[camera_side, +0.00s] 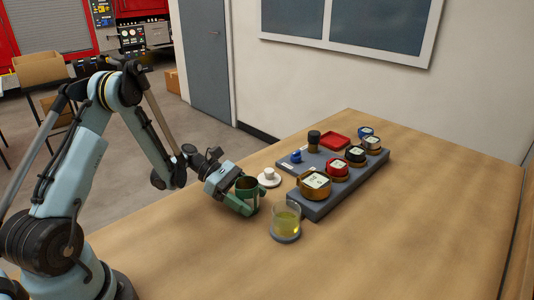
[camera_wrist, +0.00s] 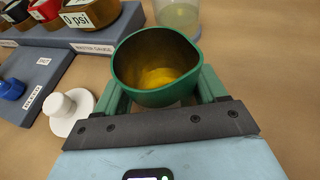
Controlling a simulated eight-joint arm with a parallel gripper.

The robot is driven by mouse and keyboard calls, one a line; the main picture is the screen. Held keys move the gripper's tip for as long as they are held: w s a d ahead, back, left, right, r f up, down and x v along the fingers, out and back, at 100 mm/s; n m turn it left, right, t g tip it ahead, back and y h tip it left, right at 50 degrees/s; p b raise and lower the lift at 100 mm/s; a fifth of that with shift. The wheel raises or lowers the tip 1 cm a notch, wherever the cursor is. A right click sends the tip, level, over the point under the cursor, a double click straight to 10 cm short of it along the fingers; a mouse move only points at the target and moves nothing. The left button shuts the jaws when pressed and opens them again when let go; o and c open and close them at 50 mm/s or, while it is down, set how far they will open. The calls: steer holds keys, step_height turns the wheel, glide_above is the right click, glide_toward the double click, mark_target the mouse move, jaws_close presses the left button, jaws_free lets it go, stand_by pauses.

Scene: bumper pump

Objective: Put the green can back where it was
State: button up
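The green can (camera_side: 249,187) is open-topped, with yellowish liquid in the bottom of its dark inside, as the wrist view shows (camera_wrist: 158,75). My gripper (camera_side: 243,203) has its green fingers against both sides of the can, and it also shows in the wrist view (camera_wrist: 163,88). The can looks about upright. I cannot tell whether its base touches the table. A clear glass (camera_side: 286,219) holding yellow-green liquid stands on a grey disc (camera_side: 286,236), to the right of and nearer than the can; it shows in the wrist view (camera_wrist: 178,14).
A white disc with a knob (camera_side: 269,178) lies just behind the can. The table's front and right are clear.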

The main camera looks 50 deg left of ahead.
steer(key=o, duration=0.3)
steer(key=shift+r, duration=0.1)
steer(key=shift+a+r, duration=0.1)
steer(key=shift+r, duration=0.05)
steer(key=v, duration=1.1)
steer(key=shift+s+a+r, duration=0.15)
steer(key=shift+s+r, duration=0.05)
steer(key=shift+w+r, duration=0.1)
steer(key=shift+r, duration=0.15)
steer(key=d+r+m+g+y, duration=0.1)
steer(key=d+r+m+y, duration=0.4)
steer(key=d, duration=0.3)
steer(key=s+d+r+m+t+y, duration=0.1)
steer(key=s+d+m+y, duration=0.1)
steer(key=m, duration=0.6)
steer(key=s+d+r+m+t+y, duration=0.1)
steer(key=s+d+m+t+y, duration=0.1)
steer(key=s+m+y, duration=0.3)
steer(key=d+m, duration=0.1)
steer(key=m, duration=0.3)
steer(key=shift+d+r+t+y, duration=0.2)
steer(key=shift+r+t+y, duration=0.1)
steer(key=shift+y, duration=0.1)
